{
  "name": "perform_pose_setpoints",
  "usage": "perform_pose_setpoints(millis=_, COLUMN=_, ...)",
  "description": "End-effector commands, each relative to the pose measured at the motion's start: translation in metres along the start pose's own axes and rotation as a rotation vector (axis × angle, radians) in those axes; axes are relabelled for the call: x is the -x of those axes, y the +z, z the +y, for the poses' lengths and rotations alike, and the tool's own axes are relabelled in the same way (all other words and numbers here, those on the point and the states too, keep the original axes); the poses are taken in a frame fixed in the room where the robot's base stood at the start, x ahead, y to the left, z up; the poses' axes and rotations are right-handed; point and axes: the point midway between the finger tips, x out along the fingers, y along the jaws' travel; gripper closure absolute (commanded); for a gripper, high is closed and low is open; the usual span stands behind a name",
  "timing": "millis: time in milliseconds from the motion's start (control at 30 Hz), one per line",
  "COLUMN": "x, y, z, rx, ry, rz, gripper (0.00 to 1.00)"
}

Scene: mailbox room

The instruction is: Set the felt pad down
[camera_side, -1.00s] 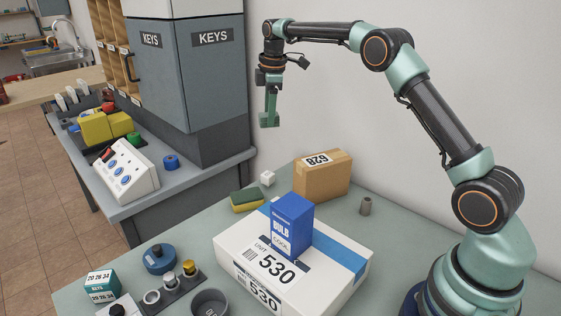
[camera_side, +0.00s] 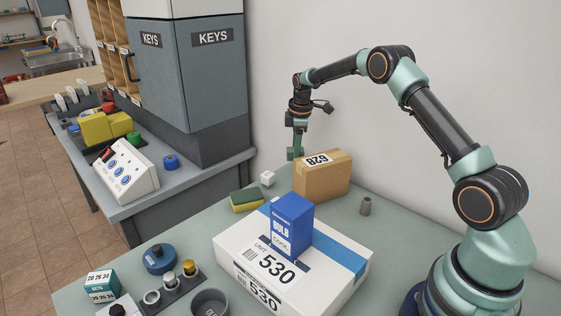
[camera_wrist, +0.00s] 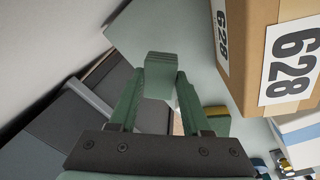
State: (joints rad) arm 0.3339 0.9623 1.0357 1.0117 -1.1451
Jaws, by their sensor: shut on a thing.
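My gripper (camera_side: 295,153) points down, just above and behind the top left edge of the cardboard box in the side view. In the wrist view its two green fingers (camera_wrist: 160,88) are shut on a small grey-green block, the felt pad (camera_wrist: 160,68). The pad sits between the fingertips, over the pale green tabletop (camera_wrist: 150,25). In the side view the pad is too small and too close in colour to the fingers to tell apart.
The cardboard box 628 (camera_side: 324,177) stands close by, at right in the wrist view (camera_wrist: 244,50). A white cube (camera_side: 267,178), a sponge (camera_side: 246,200) and a grey cylinder (camera_side: 366,205) stand nearby. A white parcel (camera_side: 240,245) carries a blue bulb box (camera_side: 292,225).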

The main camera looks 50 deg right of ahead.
Motion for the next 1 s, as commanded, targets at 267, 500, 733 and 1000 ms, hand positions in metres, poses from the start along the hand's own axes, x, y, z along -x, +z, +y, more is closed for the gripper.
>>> perform_pose_setpoints(millis=267, x=-0.025, y=0.001, z=-0.003, rx=0.000, ry=0.000, rz=0.000, gripper=1.00)
perform_pose_setpoints(millis=500, x=-0.055, y=0.003, z=-0.007, rx=0.000, ry=-0.002, rz=-0.001, gripper=1.00)
perform_pose_setpoints(millis=733, x=-0.065, y=0.003, z=-0.008, rx=0.000, ry=0.001, rz=0.000, gripper=1.00)
perform_pose_setpoints(millis=1000, x=-0.066, y=0.004, z=-0.008, rx=0.000, ry=0.001, rz=0.000, gripper=0.33)
